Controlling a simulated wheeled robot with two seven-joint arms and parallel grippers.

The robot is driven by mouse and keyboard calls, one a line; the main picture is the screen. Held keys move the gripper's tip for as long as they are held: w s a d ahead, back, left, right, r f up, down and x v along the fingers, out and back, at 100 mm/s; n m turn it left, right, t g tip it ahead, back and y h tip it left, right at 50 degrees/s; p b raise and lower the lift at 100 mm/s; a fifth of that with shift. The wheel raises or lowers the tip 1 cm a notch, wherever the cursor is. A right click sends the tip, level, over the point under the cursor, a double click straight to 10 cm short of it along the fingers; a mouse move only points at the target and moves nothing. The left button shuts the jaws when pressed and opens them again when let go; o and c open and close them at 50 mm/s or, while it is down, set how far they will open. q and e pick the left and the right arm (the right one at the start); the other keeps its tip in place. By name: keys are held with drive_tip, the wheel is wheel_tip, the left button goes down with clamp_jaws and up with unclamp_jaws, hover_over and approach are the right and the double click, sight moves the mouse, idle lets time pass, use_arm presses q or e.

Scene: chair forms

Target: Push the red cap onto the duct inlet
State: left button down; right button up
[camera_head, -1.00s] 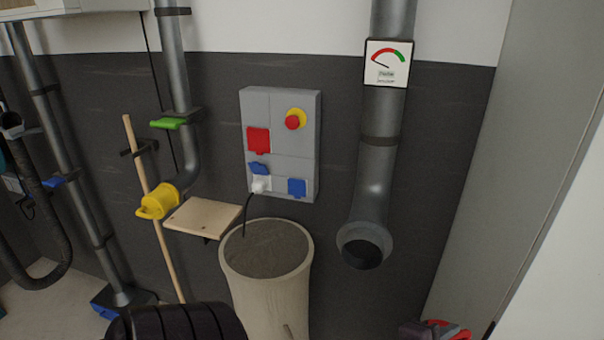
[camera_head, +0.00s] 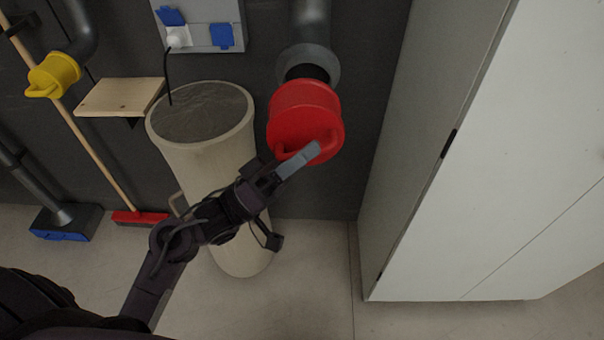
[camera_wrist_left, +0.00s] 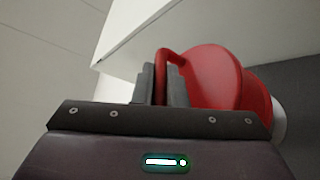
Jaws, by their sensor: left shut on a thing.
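The red cap (camera_head: 303,110) is in the upper middle of the head view, just below the grey duct inlet (camera_head: 308,62). The inlet's dark opening still shows above the cap's top edge, so the cap is not seated over it; whether they touch I cannot tell. My left gripper (camera_head: 298,160) is shut on the cap's handle at its lower side. In the left wrist view the red cap (camera_wrist_left: 215,75) stands beyond the fingers (camera_wrist_left: 163,84), its handle between them. A pale rim, likely the inlet, shows behind the cap at the right. My right gripper is not in view.
A beige bin (camera_head: 205,150) stands left of the cap, under my left arm. A wooden shelf (camera_head: 122,97) and a yellow cap (camera_head: 53,75) are further left. A white cabinet (camera_head: 500,180) closes the right side. Floor is free between bin and cabinet.

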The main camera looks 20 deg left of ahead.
sight(304, 132)
use_arm(q)
drive_tip(key=shift+w+a+m+g+h+b, duration=0.25)
drive_tip(key=shift+w+m+g+b, duration=0.1)
drive_tip(key=shift+w+b, duration=0.3)
drive_tip(key=shift+w+a+m+g+h+b, duration=0.2)
drive_tip(key=shift+w+m+g+h+b, duration=0.15)
drive_tip(key=shift+w, duration=0.45)
drive_tip(key=shift+w+a+m+g+h+b, duration=0.25)
drive_tip(key=shift+w+m+g+b, duration=0.15)
drive_tip(key=shift+w+b, duration=0.3)
drive_tip(key=shift+w+a, duration=0.1)
drive_tip(key=shift+w, duration=0.3)
drive_tip(key=shift+w+a, duration=0.2)
drive_tip(key=shift+w, duration=0.6)
drive_tip(key=shift+a+p, duration=0.2)
drive_tip(key=shift+p, duration=0.2)
drive_tip(key=shift+p, duration=0.3)
drive_tip(key=shift+w, duration=0.2)
drive_tip(key=shift+w+a, duration=0.15)
drive_tip(key=shift+w, duration=0.25)
